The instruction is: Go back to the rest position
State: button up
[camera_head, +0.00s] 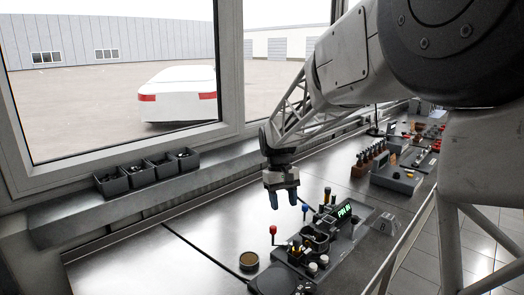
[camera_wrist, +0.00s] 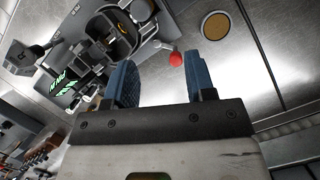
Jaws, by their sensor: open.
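My gripper (camera_head: 283,196) hangs from my arm above the metal workbench (camera_head: 190,240), with its blue fingers pointing down. In the wrist view my gripper (camera_wrist: 158,85) shows its two blue fingers spread apart with nothing between them. A grey fixture (camera_head: 340,240) with a green display stands on the bench to the right of and below my gripper. The fixture also shows at the upper left of the wrist view (camera_wrist: 95,55). A red-knobbed lever (camera_head: 273,231) rises beside it, and its red knob (camera_wrist: 176,59) appears between the fingers in the wrist view, beyond them.
A round brown-topped disc (camera_head: 249,260) lies on the bench near the fixture. Several dark bins (camera_head: 148,172) stand on the window ledge. A row of dark-handled tools in a brown holder (camera_head: 368,160) and more fixtures stand farther along the bench. The bench's left part is bare.

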jog(key=s+d+m+t, duration=0.1)
jog(key=s+d, duration=0.3)
jog(key=s, duration=0.8)
jog(key=s+d+r+m+t, duration=0.1)
jog(key=s+d+t, duration=0.2)
jog(key=s, duration=0.9)
jog(key=s+d+m+t+y, duration=0.1)
jog(key=s+d, duration=0.4)
jog(key=s, duration=0.8)
jog(key=shift+r+m+t, duration=0.3)
jog(key=shift+m+t, duration=0.1)
jog(key=shift+m, duration=0.1)
